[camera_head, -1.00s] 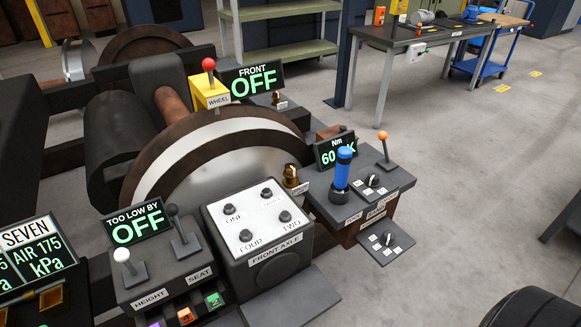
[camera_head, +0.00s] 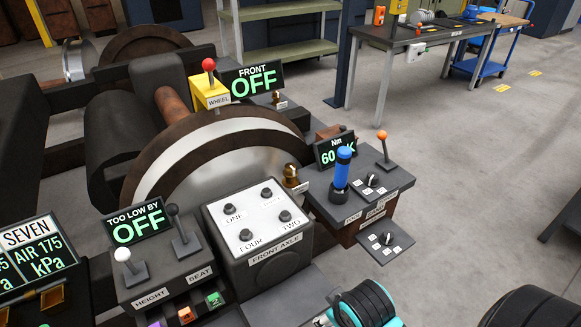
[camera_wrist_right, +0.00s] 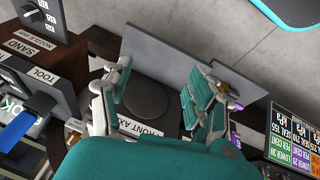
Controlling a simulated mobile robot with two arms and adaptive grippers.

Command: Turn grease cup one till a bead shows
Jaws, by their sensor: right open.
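A brass grease cup (camera_head: 291,176) with a small label stands at the right edge of the large wheel, beside the tool console. A second brass cup (camera_head: 277,98) sits farther back, below the FRONT display. I cannot read which cup is one, and no bead can be made out on either. My right gripper (camera_wrist_right: 160,72) is open and empty in the right wrist view, in front of the face of the front axle box (camera_wrist_right: 148,98). In the head view my right arm shows at the bottom edge, well in front of both cups. My left gripper is out of view.
The front axle box (camera_head: 260,240) and the lever console (camera_head: 155,280) stand in front of the wheel. The tool console (camera_head: 330,200) carries a blue-handled tool (camera_head: 343,168) and an orange-knobbed lever (camera_head: 385,148). Open floor lies to the right.

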